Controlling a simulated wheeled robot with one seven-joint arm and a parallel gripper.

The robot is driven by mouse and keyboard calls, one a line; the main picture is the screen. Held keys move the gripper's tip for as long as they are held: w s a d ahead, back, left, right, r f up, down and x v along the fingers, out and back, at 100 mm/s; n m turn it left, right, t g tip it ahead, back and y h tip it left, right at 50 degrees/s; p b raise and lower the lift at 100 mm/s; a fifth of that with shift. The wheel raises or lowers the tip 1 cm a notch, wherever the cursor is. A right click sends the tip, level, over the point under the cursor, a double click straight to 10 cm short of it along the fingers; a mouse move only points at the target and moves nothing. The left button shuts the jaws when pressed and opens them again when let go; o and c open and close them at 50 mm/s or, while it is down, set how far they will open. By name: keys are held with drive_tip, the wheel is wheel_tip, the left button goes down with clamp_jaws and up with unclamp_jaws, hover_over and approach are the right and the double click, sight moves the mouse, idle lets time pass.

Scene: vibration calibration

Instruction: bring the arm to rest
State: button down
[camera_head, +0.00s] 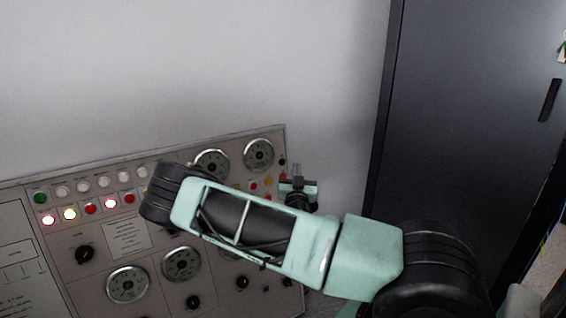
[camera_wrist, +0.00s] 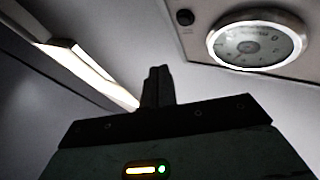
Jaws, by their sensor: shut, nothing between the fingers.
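My arm, pale green and black, reaches across the lower middle of the head view in front of a grey control panel (camera_head: 150,262). My gripper (camera_wrist: 157,72) shows in the wrist view with its dark fingers together and nothing between them. In the head view, what looks like my gripper (camera_head: 297,172) is small and partly hidden behind the arm, near the panel's right edge. A round gauge (camera_wrist: 257,42) shows at the upper right of the wrist view, apart from the fingers.
The panel carries dials such as a gauge (camera_head: 127,285), a black knob (camera_head: 85,254) and several lit buttons, including a white one (camera_head: 48,220). A dark cabinet (camera_head: 465,110) stands at the right. The pale wall (camera_head: 200,70) above the panel is bare.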

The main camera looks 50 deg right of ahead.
idle(0.8)
drive_tip(key=a+f+m+g+y, duration=0.3)
drive_tip(key=a+f+g, duration=0.25)
drive_tip(key=f, duration=0.25)
drive_tip(key=a+f+n+g+y, duration=0.35)
drive_tip(key=a+y, duration=0.35)
drive_tip(key=a, duration=0.9)
drive_tip(key=s+a+r+n+g+y, duration=0.1)
drive_tip(key=s+a+r+n+y, duration=0.15)
drive_tip(key=a, duration=0.45)
drive_tip(key=s+a+r+n+y, duration=0.2)
drive_tip(key=s+a, duration=0.2)
drive_tip(key=a, duration=0.3)
drive_tip(key=s+a+r+n+g+y, duration=0.1)
drive_tip(key=s+a+r+n+y, duration=0.15)
drive_tip(key=a, duration=0.45)
drive_tip(key=s+a+r+n+g, duration=0.2)
drive_tip(key=s+r+n, duration=0.4)
drive_tip(key=s, duration=0.4)
drive_tip(key=s+a+r+n+g, duration=0.25)
drive_tip(key=s+r+n, duration=0.25)
drive_tip(key=s, duration=0.5)
wheel_tip(320, 180, up, 26)
drive_tip(key=p, duration=2.5)
drive_tip(key=shift+w+a+f+t+p, duration=0.25)
drive_tip(key=shift+t+p, duration=0.1)
drive_tip(key=shift+t, duration=0.1)
